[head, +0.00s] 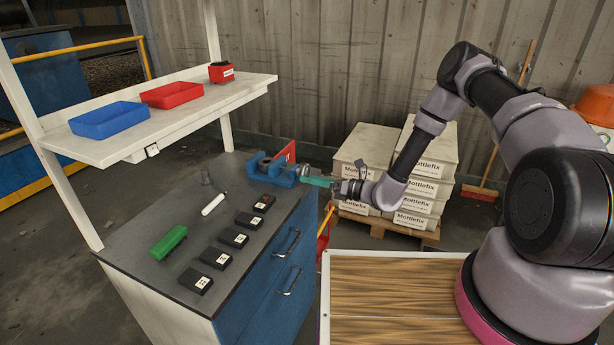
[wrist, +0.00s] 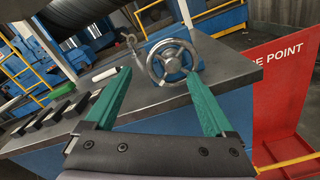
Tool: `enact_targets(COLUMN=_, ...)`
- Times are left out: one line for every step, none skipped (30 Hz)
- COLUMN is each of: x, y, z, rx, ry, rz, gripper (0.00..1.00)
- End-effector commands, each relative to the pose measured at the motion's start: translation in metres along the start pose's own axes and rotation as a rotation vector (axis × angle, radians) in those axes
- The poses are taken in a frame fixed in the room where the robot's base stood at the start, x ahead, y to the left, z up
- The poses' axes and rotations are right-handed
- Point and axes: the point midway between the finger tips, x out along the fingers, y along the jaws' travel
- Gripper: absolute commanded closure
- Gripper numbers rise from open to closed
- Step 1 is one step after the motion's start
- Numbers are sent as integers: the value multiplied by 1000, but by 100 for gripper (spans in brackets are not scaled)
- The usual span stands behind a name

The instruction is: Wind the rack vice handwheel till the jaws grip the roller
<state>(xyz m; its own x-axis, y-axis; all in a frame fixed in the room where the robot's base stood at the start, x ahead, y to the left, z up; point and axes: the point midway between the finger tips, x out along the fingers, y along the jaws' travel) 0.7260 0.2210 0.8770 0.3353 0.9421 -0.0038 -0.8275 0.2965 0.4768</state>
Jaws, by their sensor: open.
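The blue vice (head: 272,168) stands at the far right corner of the grey bench. Its metal handwheel (wrist: 172,62), with a rim and spokes, faces me in the wrist view. My gripper (head: 318,182) is beside the vice on the handwheel side, its teal fingers pointing at it. In the wrist view my gripper (wrist: 158,75) is open, with the handwheel showing between and beyond the two fingertips. I cannot tell whether a finger touches the rim. The vice jaws are too small to read, and I cannot make out a roller between them.
Stacked Mottlefix boxes (head: 430,170) stand behind my arm. A red sign (wrist: 285,90) is at right.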

Motion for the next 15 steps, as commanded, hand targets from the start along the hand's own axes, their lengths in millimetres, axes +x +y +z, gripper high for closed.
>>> enact_targets(x=4, y=0, z=5, rx=-77, ry=-11, rz=3, gripper=0)
enact_targets(x=4, y=0, z=5, rx=-125, ry=-11, rz=2, gripper=0)
enact_targets(x=4, y=0, z=5, rx=-189, ry=-12, rz=1, gripper=0)
enact_targets(x=4, y=0, z=5, rx=-236, ry=-12, rz=1, gripper=0)
enact_targets(x=4, y=0, z=5, rx=-284, ry=-12, rz=0, gripper=0)
enact_targets(x=4, y=0, z=5, rx=-347, ry=-13, rz=0, gripper=0)
enact_targets(x=4, y=0, z=5, rx=-394, ry=-13, rz=-1, gripper=0)
enact_targets(x=4, y=0, z=5, rx=-442, ry=-13, rz=-1, gripper=0)
enact_targets(x=4, y=0, z=5, rx=-505, ry=-13, rz=-1, gripper=0)
enact_targets(x=4, y=0, z=5, rx=-553, ry=-13, rz=-2, gripper=0)
enact_targets(x=4, y=0, z=5, rx=-600, ry=-13, rz=-2, gripper=0)
enact_targets(x=4, y=0, z=4, rx=-663, ry=-13, rz=-2, gripper=0)
enact_targets(x=4, y=1, z=4, rx=-710, ry=-13, rz=-3, gripper=0)
enact_targets(x=4, y=1, z=4, rx=-754, ry=-13, rz=-3, gripper=0)
enact_targets(x=4, y=1, z=4, rx=-809, ry=-13, rz=-3, gripper=0)
